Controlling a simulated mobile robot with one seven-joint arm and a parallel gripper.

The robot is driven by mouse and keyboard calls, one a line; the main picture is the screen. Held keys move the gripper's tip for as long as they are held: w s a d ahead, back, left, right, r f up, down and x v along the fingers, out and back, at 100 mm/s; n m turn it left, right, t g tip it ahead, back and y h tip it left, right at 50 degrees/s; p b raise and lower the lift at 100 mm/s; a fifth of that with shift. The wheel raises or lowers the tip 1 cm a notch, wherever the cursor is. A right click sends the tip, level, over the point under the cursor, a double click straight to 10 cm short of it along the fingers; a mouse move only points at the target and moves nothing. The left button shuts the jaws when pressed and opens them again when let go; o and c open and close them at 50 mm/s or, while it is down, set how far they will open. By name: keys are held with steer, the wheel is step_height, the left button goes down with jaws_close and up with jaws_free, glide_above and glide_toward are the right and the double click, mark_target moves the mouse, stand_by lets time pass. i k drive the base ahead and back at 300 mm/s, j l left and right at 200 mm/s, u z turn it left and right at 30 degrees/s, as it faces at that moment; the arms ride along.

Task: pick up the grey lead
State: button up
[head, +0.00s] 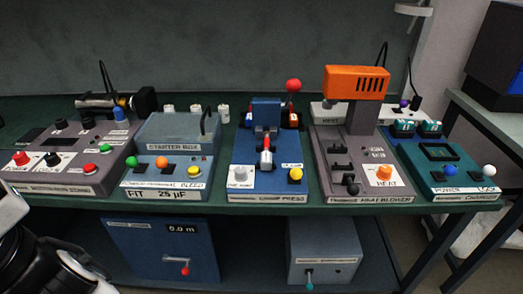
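I cannot pick out a clearly grey lead. A thin dark looped lead (207,118) stands up at the right end of the grey-blue starter box (170,132). Other thin dark leads rise behind the machine at the far left (104,76), behind the orange-topped heat block (357,83) and near the charger (411,82). Which of these is grey is too small and dark to tell. Part of my arm shows at the lower left, black and white. My gripper's fingers are not in view.
Several machines stand side by side on a dark green bench (470,206). A blue press (268,165) is in the middle. Below are a blue box (150,250) and a grey-blue box (322,245). A side table (490,110) stands at right. Gaps between machines are narrow.

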mark_target(266, 159)
steer(key=i+l+u, duration=0.1)
steer(key=i+u, duration=0.15)
steer(key=i+l+u, duration=0.3)
steer(key=i+j, duration=0.1)
steer(key=i, duration=0.35)
